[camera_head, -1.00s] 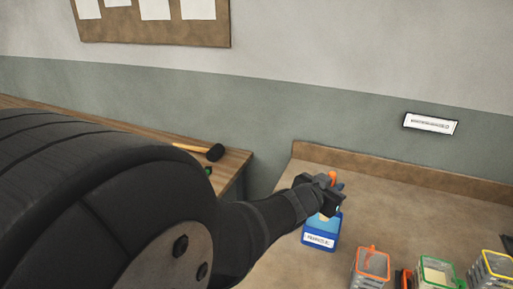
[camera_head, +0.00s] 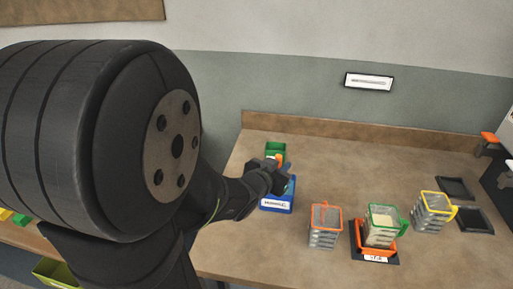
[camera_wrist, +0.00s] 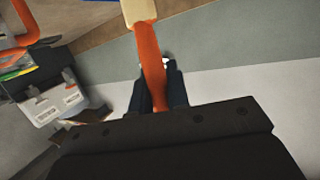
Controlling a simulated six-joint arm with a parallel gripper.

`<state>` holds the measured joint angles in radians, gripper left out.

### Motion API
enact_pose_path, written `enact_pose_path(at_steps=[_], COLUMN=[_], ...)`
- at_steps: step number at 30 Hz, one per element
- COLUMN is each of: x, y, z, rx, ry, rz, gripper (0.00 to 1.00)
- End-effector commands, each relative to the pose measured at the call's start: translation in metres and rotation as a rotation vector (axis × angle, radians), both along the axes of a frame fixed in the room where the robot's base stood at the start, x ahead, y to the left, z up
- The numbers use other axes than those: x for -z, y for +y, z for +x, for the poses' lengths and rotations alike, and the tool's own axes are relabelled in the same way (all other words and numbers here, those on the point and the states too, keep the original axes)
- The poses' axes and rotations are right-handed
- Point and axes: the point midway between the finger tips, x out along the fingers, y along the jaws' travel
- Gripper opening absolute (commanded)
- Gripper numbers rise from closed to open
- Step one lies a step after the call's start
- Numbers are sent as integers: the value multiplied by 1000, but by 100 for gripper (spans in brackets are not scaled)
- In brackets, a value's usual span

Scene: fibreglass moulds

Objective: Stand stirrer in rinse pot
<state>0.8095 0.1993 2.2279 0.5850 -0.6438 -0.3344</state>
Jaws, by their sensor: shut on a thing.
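My gripper (camera_head: 279,180) is shut on the stirrer, close to the blue pot in the head view. The stirrer (camera_wrist: 150,55) has an orange handle between the dark fingers (camera_wrist: 160,88) in the wrist view, with a pale cream part beyond, cut off by the top edge. A bit of orange shows above the gripper in the head view. The blue pot (camera_head: 277,207) has a white label too small to read; my gripper covers its top. I cannot tell whether the stirrer is inside it, or whether this is the rinse pot.
Right of the blue pot stand an orange-rimmed jug (camera_head: 325,228), a green-rimmed jug (camera_head: 383,227) on a dark labelled base, and a yellow-rimmed jug (camera_head: 432,214). A green container (camera_head: 275,148) is behind the gripper. Dark trays (camera_head: 455,187) lie at right. The front middle bench is clear.

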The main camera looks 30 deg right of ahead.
Motion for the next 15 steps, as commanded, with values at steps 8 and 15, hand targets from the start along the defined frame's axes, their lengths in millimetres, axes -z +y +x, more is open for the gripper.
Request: enact_pose_path(at_steps=[8, 15], x=[23, 35], y=[-2, -3], z=[2, 3], rx=[-2, -1], ry=[2, 1], rz=[1, 1], gripper=[0, 0])
